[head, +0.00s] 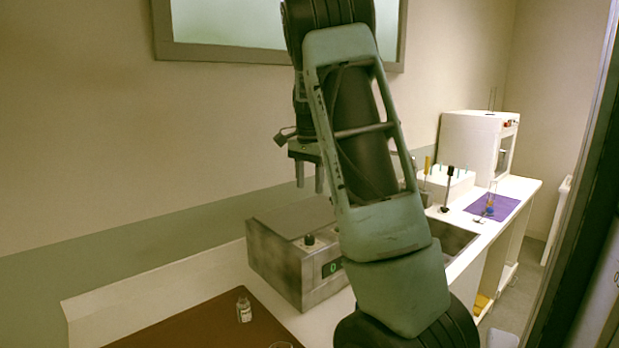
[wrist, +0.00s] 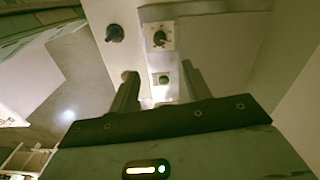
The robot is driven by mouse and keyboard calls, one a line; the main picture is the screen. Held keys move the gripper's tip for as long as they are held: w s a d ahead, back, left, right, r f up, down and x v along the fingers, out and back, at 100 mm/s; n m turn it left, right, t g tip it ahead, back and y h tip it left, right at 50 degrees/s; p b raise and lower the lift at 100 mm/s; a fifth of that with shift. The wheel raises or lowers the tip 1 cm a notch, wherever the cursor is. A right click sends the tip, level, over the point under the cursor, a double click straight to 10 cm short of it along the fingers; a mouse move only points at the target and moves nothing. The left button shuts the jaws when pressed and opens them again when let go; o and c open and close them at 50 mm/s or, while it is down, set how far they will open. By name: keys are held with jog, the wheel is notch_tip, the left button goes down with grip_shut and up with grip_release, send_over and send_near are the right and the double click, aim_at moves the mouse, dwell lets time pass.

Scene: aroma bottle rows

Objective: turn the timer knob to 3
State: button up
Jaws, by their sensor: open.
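A grey metal box-shaped device (head: 285,262) stands on the counter, with a dark knob (head: 309,240) on its top and a small green-lit display (head: 331,268) on its front. In the wrist view there is a knob on a pale dial plate (wrist: 159,38), a separate black knob (wrist: 115,33), and a small green-lit spot (wrist: 163,79). I cannot tell which knob is the timer knob, and no dial marks are readable. My gripper (head: 309,177) is open and empty, fingers down, above the device. In the wrist view my gripper (wrist: 158,73) straddles nothing I can see held.
A small bottle (head: 243,310) stands on the brown mat (head: 190,325) at front left. A sink (head: 452,238), a white rack (head: 450,182), a purple mat (head: 505,205) and a white cabinet (head: 472,140) lie to the right. My arm hides part of the device and counter.

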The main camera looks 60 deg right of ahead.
notch_tip(320, 180, up, 2)
jog(key=shift+r, duration=0.1)
dwell(0.6)
